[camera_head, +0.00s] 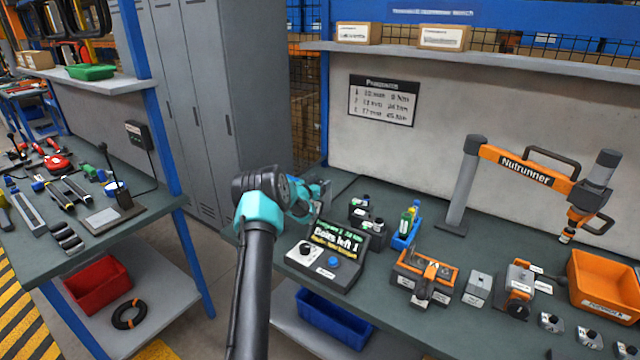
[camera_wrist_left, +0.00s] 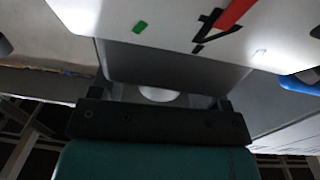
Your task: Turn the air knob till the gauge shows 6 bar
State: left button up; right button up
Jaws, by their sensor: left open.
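In the left wrist view a white gauge face (camera_wrist_left: 190,25) shows close up at the top, cut off by the frame. It carries a red mark, a black figure like a 4 and a green patch; the reading cannot be told. A grey block (camera_wrist_left: 175,65) lies below it, and a small white round part (camera_wrist_left: 158,94) shows between the jaws; I cannot tell whether either is the air knob. My left gripper (camera_head: 316,198) is open, behind the screen console at the bench's left end. The gauge and knob are not clear in the head view, probably behind my gripper.
The console (camera_head: 325,252) with a lit screen stands just in front of my left gripper. To the right are a blue bin (camera_head: 405,236), an orange-framed fixture (camera_head: 424,272), a nutrunner arm (camera_head: 530,168) and an orange bin (camera_head: 604,288). Grey lockers (camera_head: 215,90) stand behind.

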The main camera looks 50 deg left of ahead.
pick_arm(q)
jog(key=c, duration=0.9)
jog(key=shift+a+m+h, duration=0.1)
jog(key=shift+m+h, duration=0.2)
jog(key=shift+h, duration=0.1)
jog(key=shift+m+h, duration=0.5)
jog(key=shift+h, duration=0.3)
jog(key=shift+r+m+h, duration=0.1)
jog(key=shift+m+h, duration=1.4)
jog(key=shift+h, duration=0.7)
jog(key=o, duration=0.9)
